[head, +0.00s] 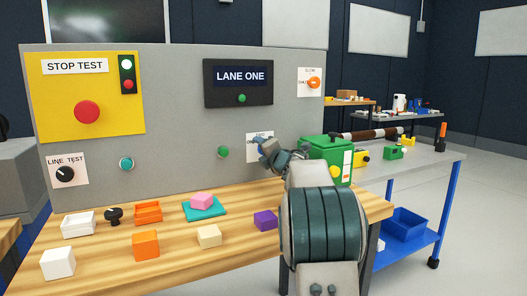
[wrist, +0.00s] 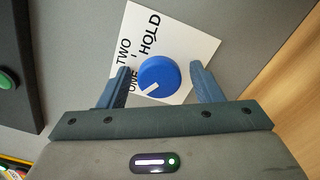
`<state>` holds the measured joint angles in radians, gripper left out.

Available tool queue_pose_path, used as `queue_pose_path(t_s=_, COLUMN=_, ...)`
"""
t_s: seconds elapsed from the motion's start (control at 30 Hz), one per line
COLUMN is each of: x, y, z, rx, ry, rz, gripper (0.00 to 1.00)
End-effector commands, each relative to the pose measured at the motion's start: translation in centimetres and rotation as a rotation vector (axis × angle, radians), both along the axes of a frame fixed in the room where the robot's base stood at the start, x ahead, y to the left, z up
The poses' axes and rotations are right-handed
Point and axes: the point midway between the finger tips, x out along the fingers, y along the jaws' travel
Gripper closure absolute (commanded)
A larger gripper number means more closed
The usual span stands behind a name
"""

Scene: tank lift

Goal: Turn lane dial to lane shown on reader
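The reader (head: 239,76) on the grey panel shows LANE ONE in the head view, with a green button below the text. The lane dial is a round blue knob (wrist: 160,74) on a white plate (wrist: 190,35) printed HOLD, TWO and ONE. Its white mark points to the lower left in the wrist view, on the side of the word ONE. My gripper (wrist: 159,78) is open, with one finger on each side of the knob and gaps visible between them. In the head view my gripper (head: 272,152) covers most of the dial's plate.
A green box (head: 327,160) stands close to the right of my gripper. A green button (head: 223,152) is left of it on the panel. Several coloured blocks and trays lie on the wooden bench (head: 110,245) below. A red stop button (head: 87,111) is at the far left.

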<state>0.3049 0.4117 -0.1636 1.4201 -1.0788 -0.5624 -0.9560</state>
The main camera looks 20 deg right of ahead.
Motion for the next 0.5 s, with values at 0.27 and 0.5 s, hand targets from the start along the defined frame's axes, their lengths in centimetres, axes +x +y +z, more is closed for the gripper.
queue_pose_path(t_s=0.27, x=-0.6, y=-0.1, z=0.1, rx=0.001, ry=0.000, rz=-0.001, gripper=0.41)
queue_pose_path(t_s=0.5, x=-4.2, y=-0.3, z=0.3, rx=0.002, ry=-0.002, rz=-0.004, gripper=0.41)
